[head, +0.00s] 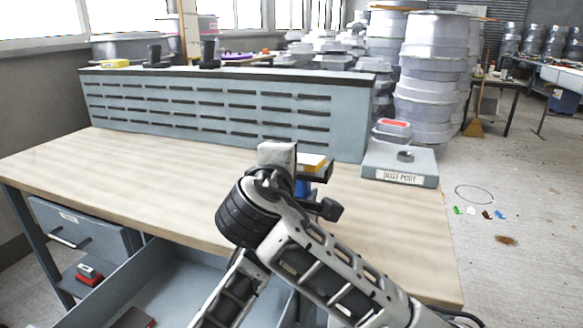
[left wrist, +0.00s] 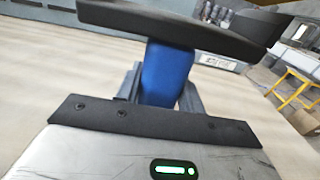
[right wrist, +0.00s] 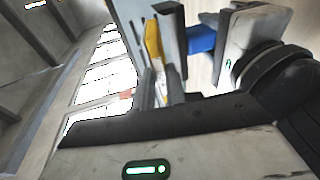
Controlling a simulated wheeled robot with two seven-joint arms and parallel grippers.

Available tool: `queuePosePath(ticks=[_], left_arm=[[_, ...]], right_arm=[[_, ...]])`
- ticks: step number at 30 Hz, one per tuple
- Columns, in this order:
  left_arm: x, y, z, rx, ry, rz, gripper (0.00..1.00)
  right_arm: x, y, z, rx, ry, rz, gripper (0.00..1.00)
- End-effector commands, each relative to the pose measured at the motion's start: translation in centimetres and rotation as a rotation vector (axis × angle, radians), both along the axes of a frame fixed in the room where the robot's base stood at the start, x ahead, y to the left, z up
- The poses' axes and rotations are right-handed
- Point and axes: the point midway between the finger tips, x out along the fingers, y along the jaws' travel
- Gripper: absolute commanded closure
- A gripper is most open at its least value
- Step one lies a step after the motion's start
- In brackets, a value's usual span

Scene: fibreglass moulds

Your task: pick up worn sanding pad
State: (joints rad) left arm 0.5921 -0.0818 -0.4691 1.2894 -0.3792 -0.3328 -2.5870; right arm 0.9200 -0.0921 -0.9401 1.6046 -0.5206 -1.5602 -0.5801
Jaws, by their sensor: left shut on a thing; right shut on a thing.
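A sanding block with a blue handle (head: 302,188) and a dark flat plate is held upside down above the bench. My left gripper (left wrist: 160,95) is shut on the blue handle (left wrist: 165,72), with the dark plate (left wrist: 170,27) above it. A yellow pad (head: 312,161), seemingly the worn sanding pad, lies on the plate's upper side. It also shows in the right wrist view (right wrist: 153,40). My right gripper (right wrist: 158,80) is shut on the yellow pad's edge, beside the plate. The arm links partly hide both grippers in the head view.
The wooden bench top (head: 130,165) is mostly clear. A slotted grey panel (head: 215,105) runs along its back. A grey dust port box (head: 400,168) stands at the right end. An open drawer (head: 170,285) is below the front edge. Stacked moulds (head: 430,70) stand behind.

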Motion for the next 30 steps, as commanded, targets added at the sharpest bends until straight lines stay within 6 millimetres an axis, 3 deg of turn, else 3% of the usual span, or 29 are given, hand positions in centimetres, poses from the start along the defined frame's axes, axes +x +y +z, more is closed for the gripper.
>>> queuePosePath(ticks=[21,30], left_arm=[[0.0,0.0,-0.2,0.001,0.003,0.001,0.91],[0.0,0.0,-0.2,0.001,0.003,0.001,0.91]], right_arm=[[-10.1,2.0,3.7,0.003,-0.002,0.002,1.0],[-11.8,2.2,4.3,0.001,0.0,-0.001,1.0]])
